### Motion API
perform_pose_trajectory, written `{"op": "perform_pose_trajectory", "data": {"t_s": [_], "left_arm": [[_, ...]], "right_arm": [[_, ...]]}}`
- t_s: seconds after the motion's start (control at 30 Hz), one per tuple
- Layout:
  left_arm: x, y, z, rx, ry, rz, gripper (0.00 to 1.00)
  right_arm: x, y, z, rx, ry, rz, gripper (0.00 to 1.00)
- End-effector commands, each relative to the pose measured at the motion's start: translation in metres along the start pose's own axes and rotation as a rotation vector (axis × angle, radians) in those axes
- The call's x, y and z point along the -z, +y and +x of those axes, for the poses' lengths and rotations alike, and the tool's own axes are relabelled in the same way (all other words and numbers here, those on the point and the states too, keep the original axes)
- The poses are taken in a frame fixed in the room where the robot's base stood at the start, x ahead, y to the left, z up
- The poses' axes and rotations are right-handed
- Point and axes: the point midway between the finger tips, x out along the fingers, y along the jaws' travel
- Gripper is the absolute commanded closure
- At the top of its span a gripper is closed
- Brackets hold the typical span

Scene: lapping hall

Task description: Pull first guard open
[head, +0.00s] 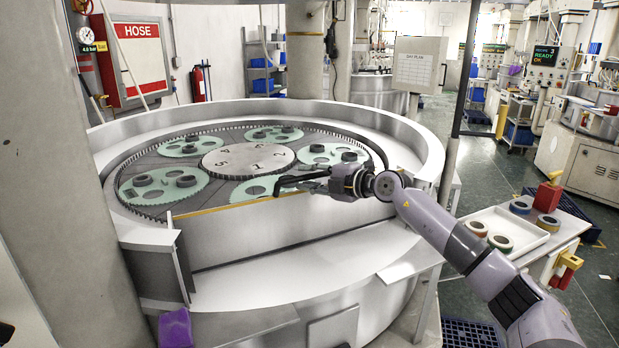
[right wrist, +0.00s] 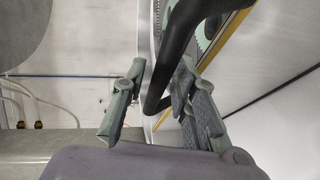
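The guard (head: 245,233) is a pale, smooth panel with a yellow strip along its top edge, at the front of the round lapping machine. In the right wrist view the guard (right wrist: 270,62) slants across the right side. A black bar handle (right wrist: 163,82) bends beside its yellow edge. My right gripper (head: 287,185) is at the guard's top edge, reaching in from the right. In the right wrist view my right gripper (right wrist: 160,80) is open, with the handle between its fingers. The bar lies close to the right finger; contact is unclear. My left gripper is not in view.
The machine's white rim (head: 420,150) surrounds green toothed carriers (head: 163,186) and a numbered centre plate (head: 247,160). A purple cloth (head: 175,328) lies at the front left.

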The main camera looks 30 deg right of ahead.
Motion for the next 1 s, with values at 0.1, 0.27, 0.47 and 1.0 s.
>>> {"op": "perform_pose_trajectory", "data": {"t_s": [0.1, 0.27, 0.47, 1.0], "left_arm": [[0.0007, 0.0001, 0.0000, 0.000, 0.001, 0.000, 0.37], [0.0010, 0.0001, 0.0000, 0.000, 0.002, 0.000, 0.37], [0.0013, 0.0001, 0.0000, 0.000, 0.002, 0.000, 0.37], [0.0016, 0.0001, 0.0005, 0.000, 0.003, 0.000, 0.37]], "right_arm": [[0.0000, 0.0001, -0.0002, 0.000, 0.000, 0.000, 0.84], [0.0000, 0.0001, -0.0003, 0.000, 0.000, 0.000, 0.94], [-0.0001, 0.0000, -0.0003, 0.000, 0.000, 0.000, 1.00], [-0.0002, -0.0003, -0.0002, -0.001, 0.000, 0.001, 1.00]]}}
